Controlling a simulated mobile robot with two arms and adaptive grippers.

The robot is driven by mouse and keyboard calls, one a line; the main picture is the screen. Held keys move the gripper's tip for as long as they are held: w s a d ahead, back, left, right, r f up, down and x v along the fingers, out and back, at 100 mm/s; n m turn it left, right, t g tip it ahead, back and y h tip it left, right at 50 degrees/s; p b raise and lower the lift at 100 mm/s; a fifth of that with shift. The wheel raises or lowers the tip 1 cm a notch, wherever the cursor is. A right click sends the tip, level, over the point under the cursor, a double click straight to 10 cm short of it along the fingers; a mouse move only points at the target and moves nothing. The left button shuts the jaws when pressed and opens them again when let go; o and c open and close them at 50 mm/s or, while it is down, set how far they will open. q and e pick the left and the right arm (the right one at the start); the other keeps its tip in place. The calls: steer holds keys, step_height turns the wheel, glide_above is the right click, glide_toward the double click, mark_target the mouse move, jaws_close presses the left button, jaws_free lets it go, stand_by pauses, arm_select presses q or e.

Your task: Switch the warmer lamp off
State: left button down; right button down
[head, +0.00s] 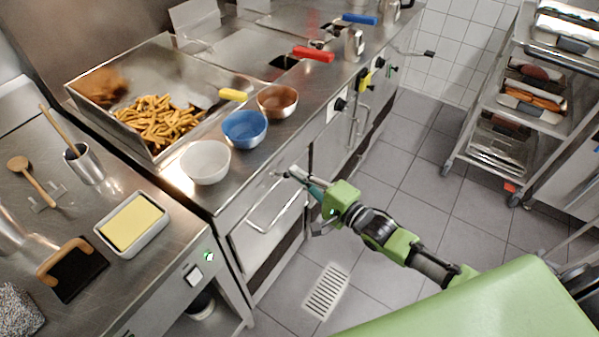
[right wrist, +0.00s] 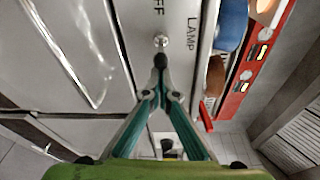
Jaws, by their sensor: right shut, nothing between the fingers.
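The lamp switch (right wrist: 160,40) is a small metal toggle on a steel panel in the right wrist view. The word LAMP is printed beside it, and a partly cut-off OFF label is above it. My right gripper (right wrist: 160,62) is shut and empty, its dark fingertips right at the switch; I cannot tell whether they touch it. In the head view my right gripper (head: 293,174) reaches the front panel of the fry station, and the switch is too small to make out there. The warmer lamp itself is not in view. My left gripper is not in view.
A steel tray of fries (head: 160,121) sits on the counter. A white bowl (head: 206,163), a blue bowl (head: 245,128) and a copper bowl (head: 277,101) stand along its edge above the panel. A handle (head: 272,208) protrudes below. Floor at right is clear before a rack.

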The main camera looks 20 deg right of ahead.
steer(key=shift+s+a+m+h+p, duration=0.1)
steer(key=shift+s+m+h+p, duration=0.1)
steer(key=shift+m+h+p, duration=0.3)
steer(key=shift+s+t+p, duration=0.1)
steer(key=shift+t+p, duration=0.2)
steer(key=shift+p, duration=0.05)
steer(key=m+h+p, duration=0.1)
steer(key=h, duration=0.1)
steer(key=s+a+m+h+p, duration=0.1)
steer(key=s+a+m+t+h+p, duration=0.1)
steer(key=h+p, duration=0.1)
steer(key=shift+s+m+h, duration=0.2)
steer(key=shift+m+h, duration=0.1)
stand_by(0.3)
